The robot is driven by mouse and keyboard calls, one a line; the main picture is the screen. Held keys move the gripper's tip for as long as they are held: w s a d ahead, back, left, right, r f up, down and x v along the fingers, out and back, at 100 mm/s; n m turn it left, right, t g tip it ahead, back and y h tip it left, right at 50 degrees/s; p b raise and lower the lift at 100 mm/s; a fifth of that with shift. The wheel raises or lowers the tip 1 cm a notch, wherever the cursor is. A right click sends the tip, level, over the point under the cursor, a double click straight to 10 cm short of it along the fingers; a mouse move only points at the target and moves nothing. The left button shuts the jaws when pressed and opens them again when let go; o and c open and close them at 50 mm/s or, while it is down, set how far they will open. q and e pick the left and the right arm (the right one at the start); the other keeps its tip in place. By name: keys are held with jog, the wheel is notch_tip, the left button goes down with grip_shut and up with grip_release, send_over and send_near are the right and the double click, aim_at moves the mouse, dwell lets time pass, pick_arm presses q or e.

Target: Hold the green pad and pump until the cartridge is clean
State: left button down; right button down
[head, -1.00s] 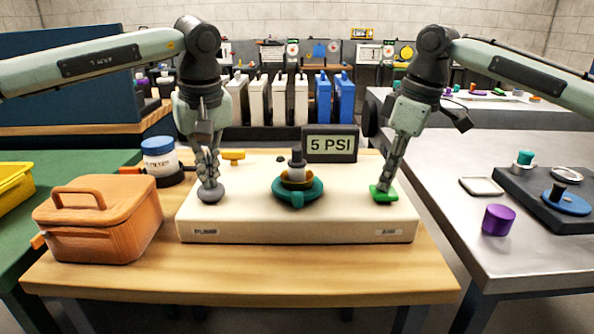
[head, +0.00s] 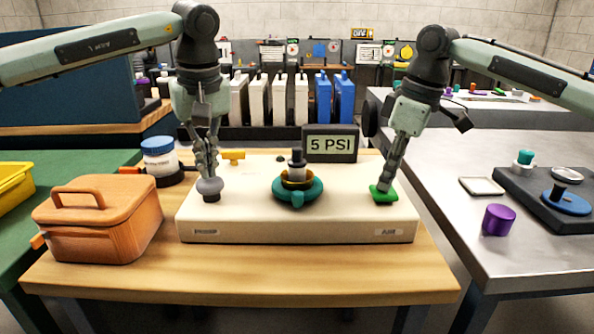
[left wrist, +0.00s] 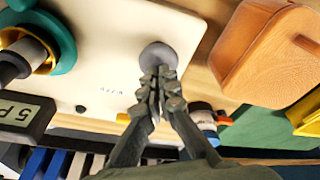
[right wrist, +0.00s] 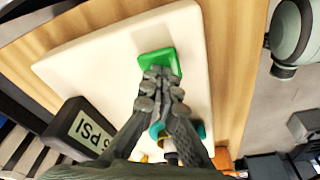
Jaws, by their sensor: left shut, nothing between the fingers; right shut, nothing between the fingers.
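The cream device (head: 300,228) stands on the wooden table. Its green pad (head: 384,194) is at the right, and my right gripper (head: 386,186) is shut with its fingertips on the pad, also seen in the right wrist view (right wrist: 160,62). The grey pump knob (head: 209,187) is at the left, raised on a dark stem. My left gripper (head: 209,177) is shut with its tips at the knob's top, as in the left wrist view (left wrist: 158,72). The cartridge (head: 297,160) sits in a teal and yellow holder (head: 298,190) in the middle. The display (head: 330,144) reads 5 PSI.
An orange lidded box (head: 98,218) stands left of the device, with a blue-lidded jar (head: 160,156) behind it. A yellow handle (head: 233,157) is at the device's back edge. A purple cylinder (head: 498,220) stands on the grey table at right.

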pick_arm(q)
jog(key=shift+r, duration=0.1)
jog(key=w+v, duration=0.1)
jog(key=v, duration=0.5)
jog(key=shift+a+r, duration=0.3)
jog(key=shift+r, duration=0.2)
pick_arm(e)
jog(key=shift+w+a+v, duration=0.1)
jog(key=shift+a+v, duration=0.1)
jog(key=shift+v, duration=0.95)
jog(key=shift+w+a+v, duration=0.15)
jog(key=shift+a+v, duration=0.05)
jog(key=shift+v, duration=0.95)
jog(key=shift+w+a+v, duration=0.1)
jog(key=shift+a+v, duration=0.1)
jog(key=shift+v, duration=0.95)
jog(key=shift+r, duration=0.1)
